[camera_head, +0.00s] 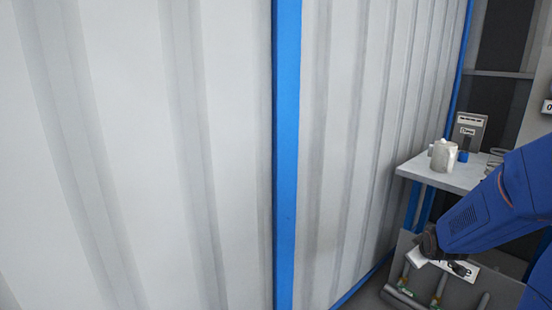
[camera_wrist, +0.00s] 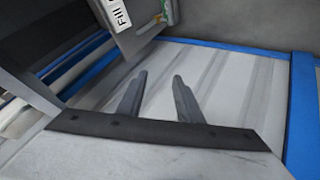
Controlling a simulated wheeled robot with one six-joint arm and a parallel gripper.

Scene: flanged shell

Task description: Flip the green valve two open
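My gripper (camera_wrist: 160,76) is open and empty in the wrist view, its two grey fingers apart and the wall panels behind them. In the head view a sloped grey panel (camera_head: 495,288) stands at the lower right, with pipes and small green parts. One green part (camera_head: 405,291) is at its left and another (camera_head: 436,301) is near its middle. I cannot tell which is valve two or how its handle is set. The wrist view shows a board edge with a "Fill" label (camera_wrist: 119,14) and a bit of green (camera_wrist: 168,12) at the top. My fingers touch neither.
A ribbed white wall (camera_head: 150,150) with a blue post (camera_head: 286,150) fills most of the head view. A small table (camera_head: 462,182) behind the panel holds a whitish container (camera_head: 444,156) and a grey box (camera_head: 468,131). My blue arm hides part of the right side.

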